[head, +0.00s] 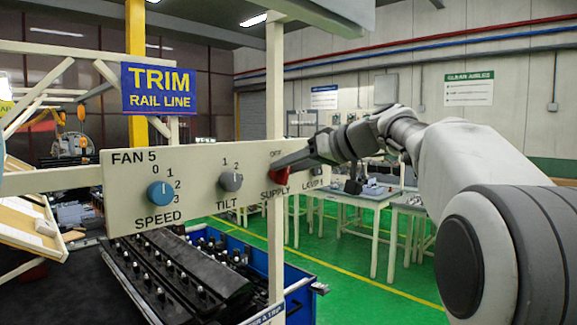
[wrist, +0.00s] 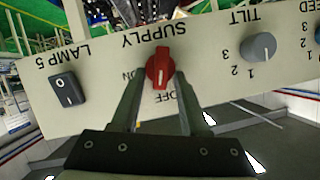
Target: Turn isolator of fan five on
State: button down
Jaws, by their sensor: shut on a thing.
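The panel marked FAN 5 (head: 190,205) carries a red SUPPLY knob (head: 279,177), the isolator, at its right part. In the wrist view, where the panel appears upside down, the red knob (wrist: 159,67) sits between my two fingertips. My gripper (head: 284,166) is shut on the knob; it also shows in the wrist view (wrist: 161,78). The knob's grip stands nearly upright, with its lower end in the wrist view toward the OFF label. The ON label beside it is partly hidden by a finger.
A blue SPEED knob (head: 160,193) and a grey TILT knob (head: 231,181) sit left of the red knob in the head view. A black LAMP 5 rocker switch (wrist: 67,88) sits on the other side. A white post (head: 275,90) stands by the panel.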

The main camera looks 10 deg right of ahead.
jog(key=shift+w+d+f+m+y+b, duration=0.2)
jog(key=shift+m+y, duration=0.8)
jog(key=shift+m, duration=0.85)
jog(key=shift+w+d+f+m+y+b, duration=0.15)
jog(key=shift+f+m+y, duration=0.2)
jog(key=shift+m+y, duration=1.05)
jog(key=shift+w+d+f+m+y+b, duration=0.1)
jog(key=shift+d+f+m+y, duration=0.35)
jog(key=shift+m, duration=1.8)
jog(key=shift+a+r, duration=0.2)
jog(key=shift+a, duration=0.05)
jog(key=c, duration=0.8)
grip_release()
jog(key=shift+s, duration=0.1)
jog(key=b+v, duration=0.2)
jog(key=v, duration=1.5)
jog(key=shift+d, duration=0.3)
jog(key=shift+f, duration=0.2)
